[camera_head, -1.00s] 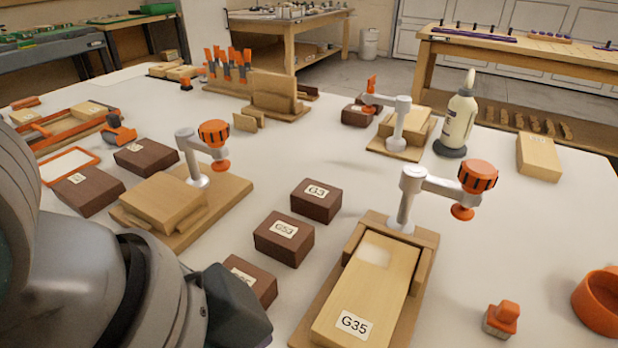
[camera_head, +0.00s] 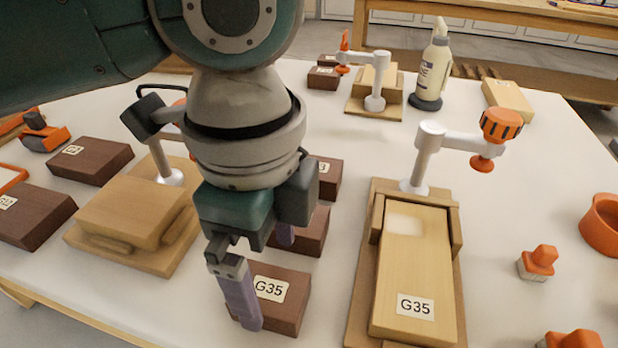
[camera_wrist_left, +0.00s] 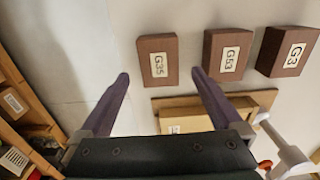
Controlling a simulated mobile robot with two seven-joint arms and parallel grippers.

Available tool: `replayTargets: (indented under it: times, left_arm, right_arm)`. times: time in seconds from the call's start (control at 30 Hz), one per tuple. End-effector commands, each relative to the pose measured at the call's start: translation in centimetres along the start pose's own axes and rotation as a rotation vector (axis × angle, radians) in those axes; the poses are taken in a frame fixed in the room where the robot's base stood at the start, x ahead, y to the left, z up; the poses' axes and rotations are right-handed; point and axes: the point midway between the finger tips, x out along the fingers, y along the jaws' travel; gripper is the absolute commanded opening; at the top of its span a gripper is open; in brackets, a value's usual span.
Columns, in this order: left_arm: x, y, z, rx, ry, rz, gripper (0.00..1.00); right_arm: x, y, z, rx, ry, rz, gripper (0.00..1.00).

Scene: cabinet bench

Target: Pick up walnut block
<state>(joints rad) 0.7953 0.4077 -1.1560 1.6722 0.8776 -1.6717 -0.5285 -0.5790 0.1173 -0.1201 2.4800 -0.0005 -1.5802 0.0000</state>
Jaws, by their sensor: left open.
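Several dark brown walnut blocks lie on the white bench. The one labelled G35 (camera_head: 292,312) is nearest me; it also shows in the left wrist view (camera_wrist_left: 158,45). A block labelled G53 (camera_wrist_left: 228,52) sits beside it, partly behind my gripper in the head view (camera_head: 316,236). A third block, labelled G3 (camera_wrist_left: 287,50), is beyond that. My left gripper (camera_head: 268,284) is open, fingers pointing down, over the G35 block. My right gripper is not in view.
A clamp fixture with a pale board marked G35 (camera_head: 420,270) stands right of the blocks. Another fixture with a pale block (camera_head: 125,212) is on the left. More dark blocks (camera_head: 90,160) lie farther left. A glue bottle (camera_head: 433,70) stands at the back.

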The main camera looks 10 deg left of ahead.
Motion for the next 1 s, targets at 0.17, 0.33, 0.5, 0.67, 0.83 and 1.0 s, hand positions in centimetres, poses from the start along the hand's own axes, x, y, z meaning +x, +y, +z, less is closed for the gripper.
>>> replayTargets:
  times: [0.17, 0.33, 0.5, 0.67, 0.83, 1.0]
  left_arm:
    - [2.4, 0.2, 0.3, 0.0, -0.001, 0.003, 1.0]
    - [4.9, 0.2, 0.3, 0.0, 0.0, 0.001, 1.0]
    - [5.4, 0.2, 0.3, 0.002, 0.001, -0.001, 1.0]
    - [5.4, 0.1, 0.3, 0.001, 0.001, -0.002, 0.99]
    - [5.3, 0.1, 0.3, 0.001, 0.001, -0.002, 0.8]
    - [5.3, 0.1, 0.3, 0.001, 0.001, -0.002, 0.61]
  right_arm:
    - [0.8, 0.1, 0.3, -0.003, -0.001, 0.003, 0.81]
    - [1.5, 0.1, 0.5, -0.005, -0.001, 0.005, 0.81]
    - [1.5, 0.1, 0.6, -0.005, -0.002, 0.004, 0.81]
    - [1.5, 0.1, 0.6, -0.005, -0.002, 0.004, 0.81]
    - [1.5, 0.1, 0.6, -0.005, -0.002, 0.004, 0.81]
    - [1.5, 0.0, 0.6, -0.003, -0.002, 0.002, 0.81]
